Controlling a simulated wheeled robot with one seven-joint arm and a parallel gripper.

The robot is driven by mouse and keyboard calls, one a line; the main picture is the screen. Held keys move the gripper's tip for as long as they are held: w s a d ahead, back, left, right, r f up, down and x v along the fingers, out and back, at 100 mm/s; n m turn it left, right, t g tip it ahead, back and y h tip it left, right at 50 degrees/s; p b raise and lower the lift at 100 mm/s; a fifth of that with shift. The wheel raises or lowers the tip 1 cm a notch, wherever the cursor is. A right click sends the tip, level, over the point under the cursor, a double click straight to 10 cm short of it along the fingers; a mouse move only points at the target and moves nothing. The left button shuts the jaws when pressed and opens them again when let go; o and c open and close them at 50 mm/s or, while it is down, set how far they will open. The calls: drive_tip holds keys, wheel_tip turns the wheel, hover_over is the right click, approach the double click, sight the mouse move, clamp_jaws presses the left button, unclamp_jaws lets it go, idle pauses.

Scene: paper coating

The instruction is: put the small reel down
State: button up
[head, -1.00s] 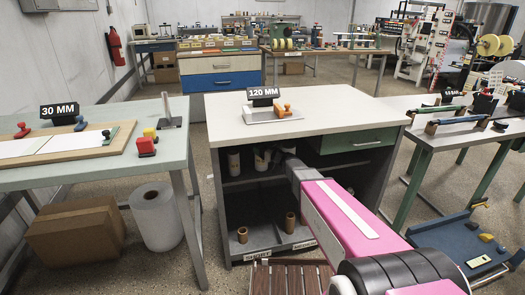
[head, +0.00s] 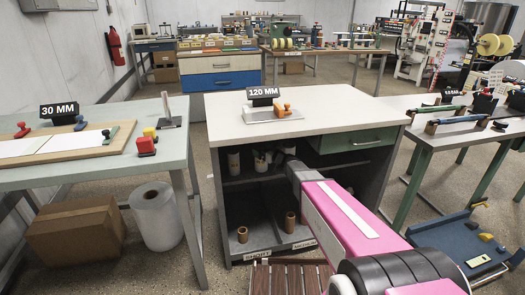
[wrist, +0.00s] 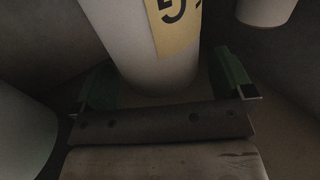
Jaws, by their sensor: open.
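A white roll with a yellow label (wrist: 158,45) stands between the two green fingers of my gripper (wrist: 166,84) in the wrist view. The fingers are spread, one on each side of the roll. Its foot appears to rest on the brown shelf surface, and its top is out of frame. In the head view my gripper reaches into the upper compartment of the cabinet (head: 380,165), and its fingers are hard to make out.
In the wrist view, a pale roll (wrist: 24,128) is close on the left and another (wrist: 265,10) is at the upper right. Brown rolls (head: 242,234) stand on the lower shelf. A slatted wooden stand (head: 285,277) is in front. The cabinet sides and top bound the compartment.

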drive_tip(key=v, duration=1.1)
drive_tip(key=s+d+f+m+g+h, duration=0.1)
drive_tip(key=s+f+g+h, duration=0.15)
drive_tip(key=s+g, duration=0.35)
drive_tip(key=s+d+f+m+g+h, duration=0.1)
drive_tip(key=s+f+g, duration=0.2)
drive_tip(key=s, duration=0.6)
drive_tip(key=s+d+f+m+g+h, duration=0.2)
drive_tip(key=s+d+m+h, duration=0.5)
drive_tip(key=d, duration=0.5)
drive_tip(key=s+g+h, duration=0.1)
drive_tip(key=s+h, duration=0.1)
drive_tip(key=s, duration=0.1)
drive_tip(key=shift+d+g, duration=0.2)
drive_tip(key=shift+g, duration=0.1)
drive_tip(key=shift+s+h, duration=0.1)
drive_tip(key=shift+h, duration=0.15)
